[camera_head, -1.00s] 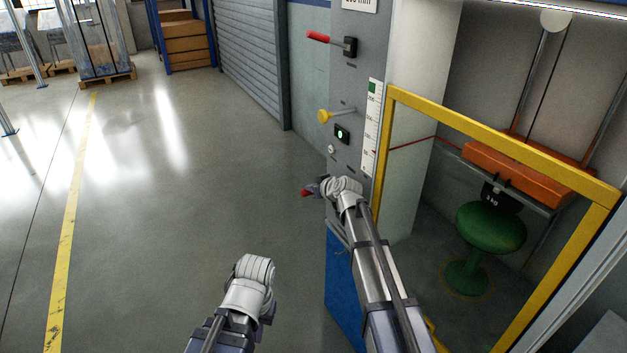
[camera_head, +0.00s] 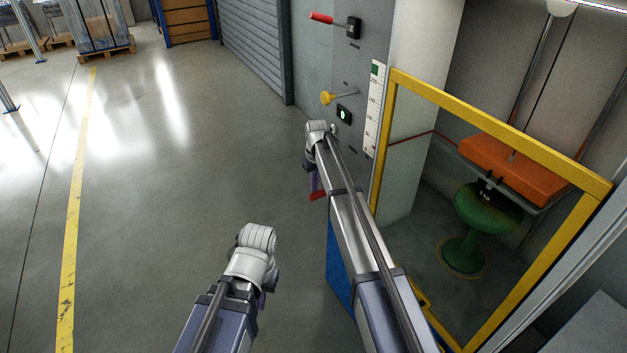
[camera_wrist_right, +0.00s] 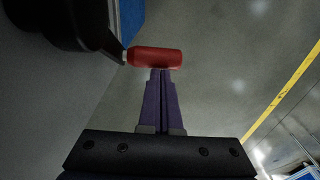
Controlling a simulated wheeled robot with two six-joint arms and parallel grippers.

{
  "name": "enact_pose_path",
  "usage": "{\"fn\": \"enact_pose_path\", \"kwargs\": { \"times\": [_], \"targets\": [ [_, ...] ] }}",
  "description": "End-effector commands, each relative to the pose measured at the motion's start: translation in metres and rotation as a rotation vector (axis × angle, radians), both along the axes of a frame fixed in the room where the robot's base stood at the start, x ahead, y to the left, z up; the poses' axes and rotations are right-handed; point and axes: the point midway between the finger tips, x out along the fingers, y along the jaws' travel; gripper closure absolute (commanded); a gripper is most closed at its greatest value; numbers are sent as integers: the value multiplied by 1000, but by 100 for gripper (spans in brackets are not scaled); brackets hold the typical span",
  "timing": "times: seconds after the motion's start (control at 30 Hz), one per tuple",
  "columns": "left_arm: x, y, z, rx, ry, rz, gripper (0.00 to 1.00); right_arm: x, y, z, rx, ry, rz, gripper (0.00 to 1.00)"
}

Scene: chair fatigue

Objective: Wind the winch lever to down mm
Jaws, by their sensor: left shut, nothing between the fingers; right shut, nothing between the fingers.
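A lever with a red grip (camera_head: 317,196) is low on the grey machine column (camera_head: 362,62); my right arm hides its hub in the head view. In the right wrist view the red grip (camera_wrist_right: 155,57) lies crosswise at the tips of my right gripper (camera_wrist_right: 161,70). The purple fingers are shut together, at or against the grip, not around it. My right gripper (camera_head: 314,183) points down in the head view. My left gripper (camera_head: 262,298) is shut and empty over the floor, mostly hidden by its wrist. An orange block (camera_head: 512,167) hangs close above a green stool (camera_head: 487,212); contact is unclear.
A second red-handled lever (camera_head: 321,18), a yellow knob (camera_head: 326,98) and a lit green display (camera_head: 344,115) are on the column. A yellow frame (camera_head: 500,122) surrounds the stool's bay.

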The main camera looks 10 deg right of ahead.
Motion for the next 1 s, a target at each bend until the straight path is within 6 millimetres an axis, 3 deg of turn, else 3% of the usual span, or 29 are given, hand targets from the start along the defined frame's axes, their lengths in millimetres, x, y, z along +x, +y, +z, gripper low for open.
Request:
{"fn": "enact_pose_path", "kwargs": {
  "times": [0.1,0.5,1.0],
  "targets": [
    [0,0,-10,0,0,0,100,0,-1,-10,-39,106,1,100],
    [0,0,-27,0,0,0,100,-24,-8,-27,-33,94,0,100],
    [0,0,-33,0,0,0,100,-34,-12,-34,-33,93,1,100]
  ]
}}
